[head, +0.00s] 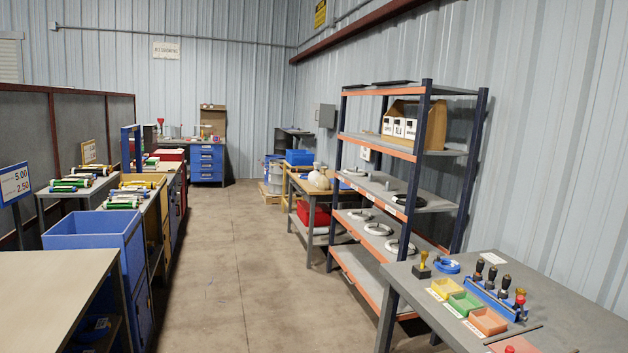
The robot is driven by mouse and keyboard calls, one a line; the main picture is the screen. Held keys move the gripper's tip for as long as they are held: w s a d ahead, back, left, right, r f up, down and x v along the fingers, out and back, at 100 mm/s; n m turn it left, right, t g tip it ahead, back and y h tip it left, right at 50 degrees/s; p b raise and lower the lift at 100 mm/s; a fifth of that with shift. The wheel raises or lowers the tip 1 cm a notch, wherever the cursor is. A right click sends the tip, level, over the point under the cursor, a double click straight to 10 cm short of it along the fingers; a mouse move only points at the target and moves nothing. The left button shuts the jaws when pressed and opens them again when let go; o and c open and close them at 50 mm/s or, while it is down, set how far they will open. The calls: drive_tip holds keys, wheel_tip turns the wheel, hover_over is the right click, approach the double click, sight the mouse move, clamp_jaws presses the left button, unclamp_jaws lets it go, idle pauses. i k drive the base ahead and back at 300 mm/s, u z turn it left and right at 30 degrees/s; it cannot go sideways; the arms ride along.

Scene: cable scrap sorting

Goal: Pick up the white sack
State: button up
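A small off-white, rounded bundle with a narrow top, which looks like the white sack (318,179), sits on a wooden-topped bench (300,181) in the middle distance, just left of the tall shelf rack. It is small in the picture, so its details are hard to tell. Part of the bench behind it is hidden by the rack. My gripper is not in view.
A clear concrete aisle (222,262) runs ahead to a blue drawer cabinet (207,164). Benches and a blue bin (92,235) line the left. The shelf rack (426,150) and a grey table (560,325) with colored trays stand on the right.

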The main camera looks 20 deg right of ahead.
sight(313, 175)
drive_tip(key=z, duration=0.2)
drive_tip(key=i, duration=1.6)
drive_tip(key=z, duration=0.35)
drive_tip(key=i, duration=1.3)
drive_tip(key=z, duration=0.3)
drive_tip(key=i, duration=2.8)
drive_tip(key=u, duration=0.2)
drive_tip(key=i, duration=1.4)
drive_tip(key=u, duration=0.4)
drive_tip(key=i, duration=1.85)
drive_tip(key=u, duration=0.2)
